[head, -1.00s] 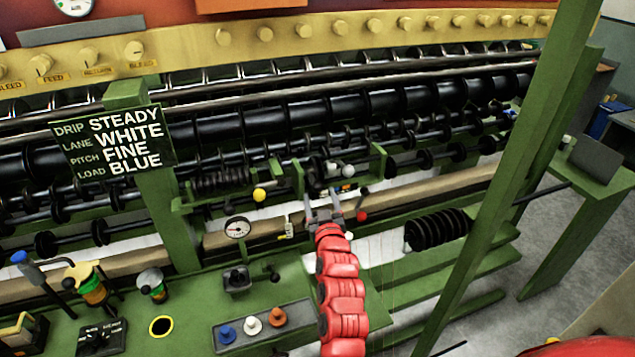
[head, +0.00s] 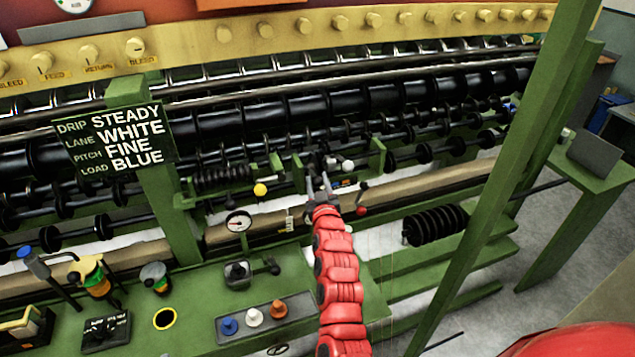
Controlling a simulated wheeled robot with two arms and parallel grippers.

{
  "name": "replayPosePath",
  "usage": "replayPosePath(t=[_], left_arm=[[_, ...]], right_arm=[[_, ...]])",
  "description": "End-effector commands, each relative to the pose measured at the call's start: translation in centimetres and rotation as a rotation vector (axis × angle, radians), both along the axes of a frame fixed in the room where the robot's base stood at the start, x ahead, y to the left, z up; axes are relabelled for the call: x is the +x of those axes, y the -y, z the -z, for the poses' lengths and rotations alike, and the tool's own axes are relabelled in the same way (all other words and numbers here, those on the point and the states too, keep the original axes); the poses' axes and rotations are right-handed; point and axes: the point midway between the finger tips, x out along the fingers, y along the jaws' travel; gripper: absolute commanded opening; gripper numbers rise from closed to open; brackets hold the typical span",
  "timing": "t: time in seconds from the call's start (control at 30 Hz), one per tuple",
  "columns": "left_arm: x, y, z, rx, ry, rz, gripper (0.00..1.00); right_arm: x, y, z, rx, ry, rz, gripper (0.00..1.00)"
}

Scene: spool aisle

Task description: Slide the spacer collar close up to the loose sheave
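My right gripper (head: 319,182) reaches from the bottom on a red arm to the short rod section between two green brackets. Its fingertips are at the rod, but their gap is too small and dark to read. A small pale grey piece (head: 332,164) sits on or by this rod, just right of the fingertips, with a white ball (head: 347,165) beside it. I cannot tell whether the grey piece is the spacer collar or the loose sheave. The gripper hides part of the rod. My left gripper is not in view.
A green bracket (head: 377,158) stands right of the gripper. A yellow ball (head: 260,190) and a red ball (head: 361,210) flank it. A gauge (head: 238,221) and a black ribbed spool (head: 436,224) are lower. A green post (head: 500,170) crosses the right side.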

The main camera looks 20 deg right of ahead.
Motion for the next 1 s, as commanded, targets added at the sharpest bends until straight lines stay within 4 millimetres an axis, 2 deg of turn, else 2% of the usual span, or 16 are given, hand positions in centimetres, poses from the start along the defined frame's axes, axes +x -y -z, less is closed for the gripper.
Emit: replayPosePath(t=[0.03, 0.2, 1.0], left_arm=[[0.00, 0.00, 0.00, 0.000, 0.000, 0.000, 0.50], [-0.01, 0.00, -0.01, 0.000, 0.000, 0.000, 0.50], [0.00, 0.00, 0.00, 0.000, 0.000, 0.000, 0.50]], right_arm=[[0.00, -0.01, 0.01, 0.000, 0.000, 0.000, 0.28], [0.00, -0.01, 0.00, 0.000, 0.000, 0.000, 0.00], [-0.01, -0.02, 0.02, 0.000, -0.001, 0.000, 0.00]])
